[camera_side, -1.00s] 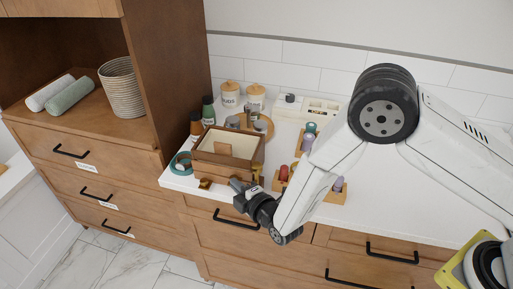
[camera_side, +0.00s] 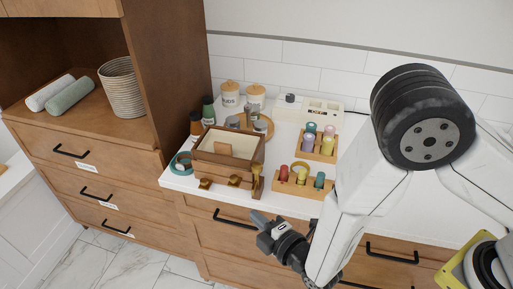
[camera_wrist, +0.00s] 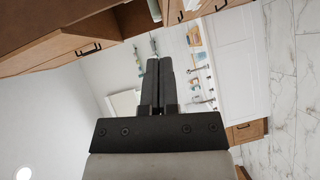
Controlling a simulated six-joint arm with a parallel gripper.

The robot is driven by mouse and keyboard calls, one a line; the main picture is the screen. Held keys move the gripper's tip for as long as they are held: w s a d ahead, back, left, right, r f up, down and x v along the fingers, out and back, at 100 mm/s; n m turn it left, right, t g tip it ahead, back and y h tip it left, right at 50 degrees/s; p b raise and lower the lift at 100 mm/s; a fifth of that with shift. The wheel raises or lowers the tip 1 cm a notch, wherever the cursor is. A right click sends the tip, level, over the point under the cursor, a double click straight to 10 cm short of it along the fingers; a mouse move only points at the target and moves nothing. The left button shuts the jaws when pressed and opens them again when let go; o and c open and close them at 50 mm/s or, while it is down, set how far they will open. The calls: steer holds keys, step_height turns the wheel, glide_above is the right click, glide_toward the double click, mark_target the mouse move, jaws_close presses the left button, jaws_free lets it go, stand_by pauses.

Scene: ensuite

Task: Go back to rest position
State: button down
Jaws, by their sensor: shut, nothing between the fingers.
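My gripper (camera_side: 259,222) is shut and empty in the side view. It is in front of the counter's front edge, above the drawer fronts, apart from everything on the counter. In the wrist view my gripper (camera_wrist: 159,62) shows its two dark fingers pressed together, with nothing between them. My white arm reaches in from the right in the side view.
A wooden box (camera_side: 229,160) with brass fittings stands on the white counter (camera_side: 362,205). Racks with coloured bottles (camera_side: 303,181) stand right of it. Jars (camera_side: 230,92) are at the back. Drawer handles (camera_side: 236,219) stick out below. Floor (camera_side: 130,268) is clear.

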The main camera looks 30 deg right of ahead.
steer(key=shift+s, duration=0.3)
steer(key=shift+d+r, duration=0.1)
steer(key=w+d+r+m+g+h, duration=0.1)
steer(key=w+d+r+m+g, duration=0.1)
steer(key=d+m+g, duration=0.3)
steer(key=w+d+r+m+g, duration=0.1)
steer(key=d+r+m+g, duration=0.1)
steer(key=d+m, duration=0.4)
steer(key=s+d+r+m+g+h, duration=0.1)
steer(key=s+d+r+m+g, duration=0.1)
steer(key=s+d, duration=0.3)
steer(key=s+d+r+m+g, duration=0.2)
steer(key=s+d+m+g, duration=0.2)
steer(key=d, duration=0.6)
steer(key=shift+s+d+m+g+h, duration=0.3)
steer(key=shift+s+d+m+h, duration=0.1)
steer(key=shift+s+m, duration=0.4)
